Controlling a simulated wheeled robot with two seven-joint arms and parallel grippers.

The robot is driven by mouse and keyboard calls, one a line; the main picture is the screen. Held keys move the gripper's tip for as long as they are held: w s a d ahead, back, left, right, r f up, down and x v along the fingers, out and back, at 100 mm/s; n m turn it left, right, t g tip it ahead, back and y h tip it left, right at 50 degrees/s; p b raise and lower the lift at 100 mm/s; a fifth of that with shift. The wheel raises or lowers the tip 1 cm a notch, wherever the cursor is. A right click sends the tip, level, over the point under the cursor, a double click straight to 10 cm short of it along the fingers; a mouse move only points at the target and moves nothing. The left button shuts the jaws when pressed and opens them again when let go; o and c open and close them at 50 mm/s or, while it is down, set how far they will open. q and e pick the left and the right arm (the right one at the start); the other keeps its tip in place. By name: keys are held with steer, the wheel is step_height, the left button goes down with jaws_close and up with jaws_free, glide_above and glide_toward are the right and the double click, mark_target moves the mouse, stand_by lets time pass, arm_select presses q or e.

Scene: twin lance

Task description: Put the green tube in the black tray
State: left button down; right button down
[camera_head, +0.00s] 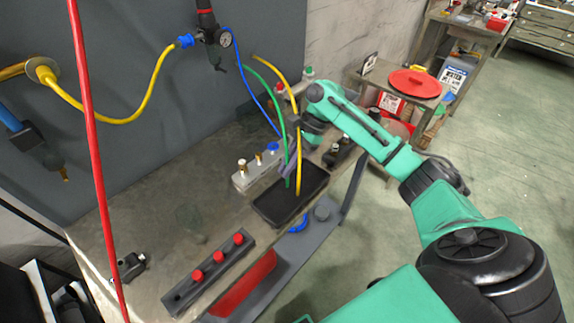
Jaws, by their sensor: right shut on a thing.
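The black tray (270,208) lies near the right edge of the grey workbench. The green tube (275,98) hangs from the back wall fitting and curves down to the tray, its lower end over or in the tray. My right gripper (287,166) is just above the far side of the tray, shut on what looks like the green tube; the fingers are small and partly hidden. The yellow tube (299,150) hangs beside it, and its lower end also reaches the tray. My left gripper is not in view.
A blue tube (250,88) hangs behind the green one. A block with red knobs (220,257) stands in front of the tray, and a valve block (255,172) stands to its left. A red hose (90,140) crosses the left side. The bench's left middle is mostly clear.

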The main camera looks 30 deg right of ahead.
steer(key=c, duration=1)
jaws_free()
steer(key=shift+f, duration=0.1)
steer(key=shift+o, duration=0.2)
steer(key=shift+d+r, duration=0.1)
steer(key=shift+r, duration=0.1)
steer(key=b+v, duration=0.1)
steer(key=v, duration=1.1)
steer(key=shift+b, duration=0.35)
steer(key=shift+f, duration=0.1)
